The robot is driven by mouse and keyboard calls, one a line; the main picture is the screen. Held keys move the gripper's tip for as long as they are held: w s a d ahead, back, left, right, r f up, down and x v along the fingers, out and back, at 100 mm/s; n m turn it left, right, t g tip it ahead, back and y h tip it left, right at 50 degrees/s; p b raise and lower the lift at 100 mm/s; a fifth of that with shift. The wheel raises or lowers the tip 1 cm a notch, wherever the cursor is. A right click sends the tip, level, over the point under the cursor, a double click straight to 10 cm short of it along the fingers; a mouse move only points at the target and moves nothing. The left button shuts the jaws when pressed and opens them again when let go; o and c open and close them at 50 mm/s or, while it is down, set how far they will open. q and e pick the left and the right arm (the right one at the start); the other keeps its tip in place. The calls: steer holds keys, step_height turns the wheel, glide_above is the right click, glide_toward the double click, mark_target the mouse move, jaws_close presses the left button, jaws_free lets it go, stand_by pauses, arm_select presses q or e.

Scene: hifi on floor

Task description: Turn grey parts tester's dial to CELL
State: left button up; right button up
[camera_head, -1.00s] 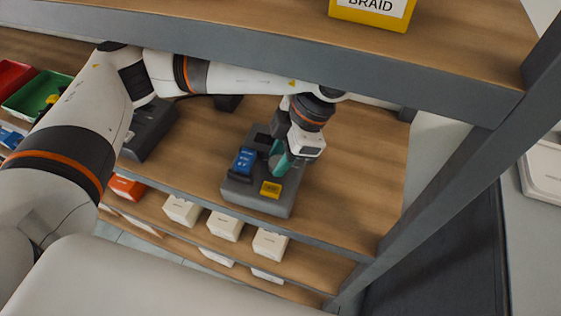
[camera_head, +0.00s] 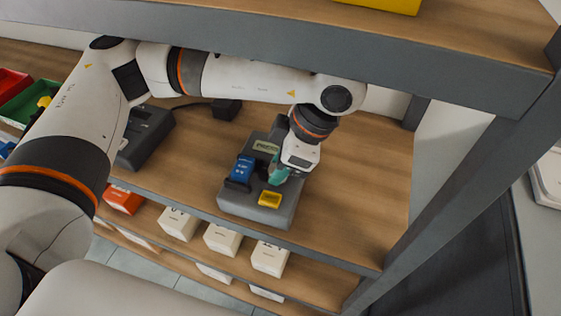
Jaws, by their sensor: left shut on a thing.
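The grey parts tester (camera_head: 257,208) stands on the wooden shelf below the top board. It carries a blue block (camera_head: 240,171) on its left, a yellow piece (camera_head: 269,199) at its front and a pale label or display (camera_head: 266,146) at its back. My left gripper (camera_head: 277,176) reaches down over the tester's right part, its teal fingers shut at the tester's top. The dial is hidden by the fingers and wrist, so its setting cannot be read. My right gripper is not in view.
A dark grey device (camera_head: 147,138) and a black adapter (camera_head: 226,108) with a cable lie left of the tester. The upper shelf's grey edge (camera_head: 300,60) runs just above my arm. A grey post (camera_head: 450,180) stands at right. White boxes (camera_head: 222,239) fill the shelf below.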

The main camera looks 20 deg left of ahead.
mark_target(293, 178)
arm_select(q)
steer(key=o, duration=1)
steer(key=v, duration=0.5)
steer(key=shift+d+r, duration=0.1)
steer(key=shift+r, duration=0.1)
steer(key=shift+w+d+f+b, duration=0.1)
steer(key=shift+w+d+b, duration=0.3)
steer(key=shift+d, duration=1.55)
steer(key=shift+w+d+f+b, duration=0.1)
steer(key=shift+w+d+b, duration=0.3)
steer(key=shift+d, duration=1.6)
steer(key=shift+w+d+b, duration=0.3)
steer(key=shift+d+b, duration=0.25)
steer(key=shift+d, duration=1.4)
